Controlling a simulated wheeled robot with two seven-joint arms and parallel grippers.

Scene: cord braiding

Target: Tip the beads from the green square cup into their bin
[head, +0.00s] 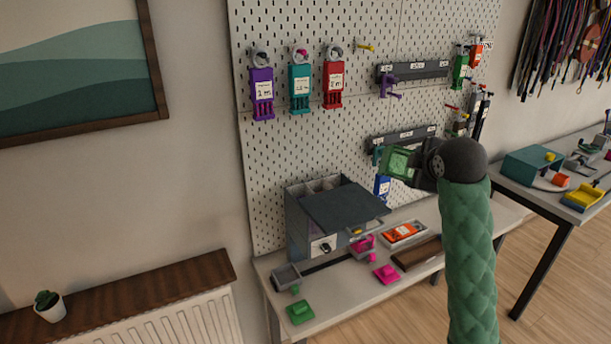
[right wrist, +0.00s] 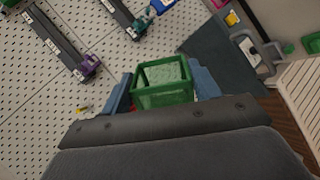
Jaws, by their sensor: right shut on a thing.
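The green square cup (head: 397,162) is held up in front of the pegboard, above and to the right of the grey compartment box. My right gripper (head: 413,163) is shut on it. In the right wrist view the cup (right wrist: 163,92) sits between the two blue-grey fingers of the gripper (right wrist: 162,88), its square opening in view. The inside looks pale green and mottled; I cannot tell if that is beads. The grey box (head: 297,222) has open compartments at the top back and a dark sloping panel (head: 345,208). I cannot tell which is the beads' bin. My left gripper is out of view.
The pegboard (head: 290,150) behind carries purple, teal and red tagged holders and two dark rails (head: 415,72). On the bench stand a small grey tray (head: 287,277), a green block (head: 300,312), pink pieces (head: 386,273) and an orange item in a tray (head: 403,233).

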